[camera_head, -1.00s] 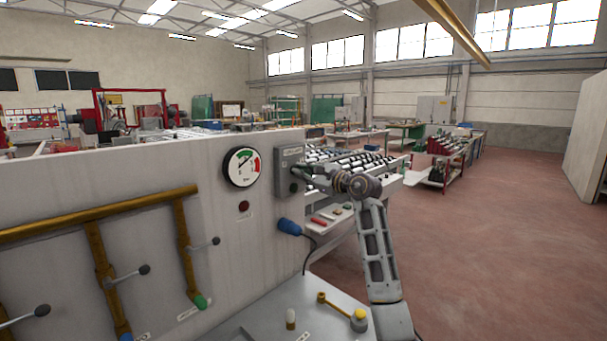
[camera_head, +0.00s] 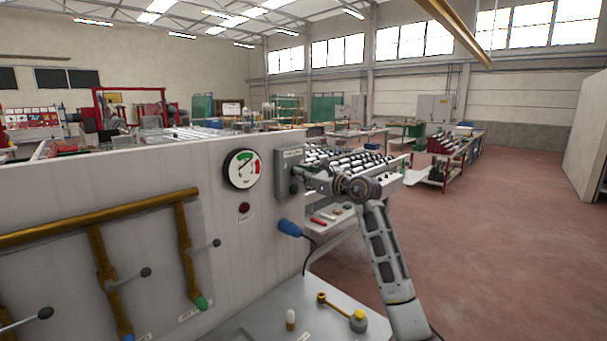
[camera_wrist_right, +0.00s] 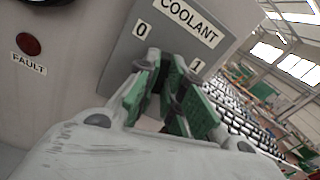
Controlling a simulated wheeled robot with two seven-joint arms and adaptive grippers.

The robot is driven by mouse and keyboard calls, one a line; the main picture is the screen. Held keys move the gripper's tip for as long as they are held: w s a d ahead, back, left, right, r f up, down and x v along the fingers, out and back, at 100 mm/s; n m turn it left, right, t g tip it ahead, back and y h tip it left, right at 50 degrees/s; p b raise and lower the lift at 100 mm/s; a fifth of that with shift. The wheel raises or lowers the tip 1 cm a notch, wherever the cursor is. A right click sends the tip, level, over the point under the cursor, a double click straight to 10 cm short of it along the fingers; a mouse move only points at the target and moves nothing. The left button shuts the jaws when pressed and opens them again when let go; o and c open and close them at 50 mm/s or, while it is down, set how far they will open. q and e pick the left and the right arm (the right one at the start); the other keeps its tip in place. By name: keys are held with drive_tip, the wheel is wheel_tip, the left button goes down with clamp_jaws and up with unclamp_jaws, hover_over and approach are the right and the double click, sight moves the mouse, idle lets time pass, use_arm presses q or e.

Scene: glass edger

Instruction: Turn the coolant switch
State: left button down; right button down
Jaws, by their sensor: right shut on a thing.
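The coolant switch box (camera_head: 287,165) is a grey plate on the right end of the pale machine panel. In the right wrist view its plate (camera_wrist_right: 180,30) reads COOLANT, with a 0 at left and a 1 at right. My right gripper (camera_head: 303,174) reaches it from the right. In the right wrist view the green-padded fingers of my right gripper (camera_wrist_right: 172,95) are closed in on the switch knob between the 0 and 1 marks. The fingers hide most of the knob, so its exact angle cannot be told. My left gripper is out of view.
A round gauge (camera_head: 242,169) and a red fault lamp (camera_head: 244,207) are left of the box. A blue plug (camera_head: 289,228) hangs below. Brass pipes with levers (camera_head: 100,215) cover the left panel. A roller table (camera_head: 350,160) stands behind my right arm.

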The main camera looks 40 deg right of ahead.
use_arm(q)
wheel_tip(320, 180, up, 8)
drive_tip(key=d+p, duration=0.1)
drive_tip(key=p, duration=0.7)
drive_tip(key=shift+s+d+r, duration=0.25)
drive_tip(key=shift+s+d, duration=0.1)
use_arm(e)
drive_tip(key=shift+m, duration=5.6)
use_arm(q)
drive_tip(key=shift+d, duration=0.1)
use_arm(e)
drive_tip(key=c, duration=1.5)
unclamp_jaws()
drive_tip(key=shift+s, duration=0.15)
